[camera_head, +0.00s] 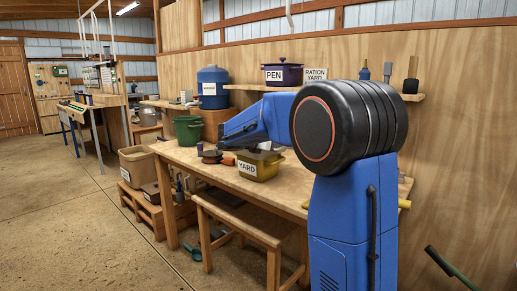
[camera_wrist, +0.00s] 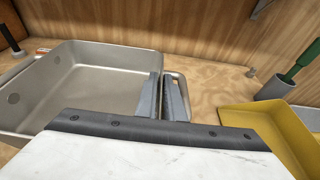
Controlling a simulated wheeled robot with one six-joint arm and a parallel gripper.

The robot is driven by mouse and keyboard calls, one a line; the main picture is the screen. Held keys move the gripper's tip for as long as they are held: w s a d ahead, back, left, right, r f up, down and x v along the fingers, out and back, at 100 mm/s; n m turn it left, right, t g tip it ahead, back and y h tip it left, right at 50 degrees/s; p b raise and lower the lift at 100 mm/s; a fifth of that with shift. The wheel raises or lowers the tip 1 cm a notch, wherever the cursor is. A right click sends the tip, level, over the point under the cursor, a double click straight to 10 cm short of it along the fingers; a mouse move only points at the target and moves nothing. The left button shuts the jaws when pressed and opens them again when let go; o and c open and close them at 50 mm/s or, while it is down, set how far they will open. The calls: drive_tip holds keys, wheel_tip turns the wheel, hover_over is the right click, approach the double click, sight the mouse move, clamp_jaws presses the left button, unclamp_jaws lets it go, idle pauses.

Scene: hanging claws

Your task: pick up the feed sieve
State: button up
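A grey metal square pan with a loop handle, which I take for the feed sieve (camera_wrist: 105,60), fills the left of the wrist view. No mesh shows in it. In the head view, a grey piece of it (camera_head: 268,146) seems to show behind the yellow YARD bin, mostly hidden by my arm. My gripper (camera_wrist: 163,97) is at the pan's right wall, by the handle. One finger is inside the wall and one outside, with only a narrow gap between them, so it looks shut on the rim. The head view hides my fingertips behind my arm.
The yellow YARD bin (camera_head: 257,166) is close on the near side; a yellow container (camera_wrist: 268,130) and a grey cup with a green-handled tool (camera_wrist: 277,88) lie right of the gripper. A green bucket (camera_head: 188,130) stands left. A plywood wall (camera_wrist: 190,30) rises behind.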

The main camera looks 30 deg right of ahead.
drive_tip(key=shift+r, duration=0.2)
clamp_jaws()
drive_tip(key=shift+r, duration=4.8)
idle(0.5)
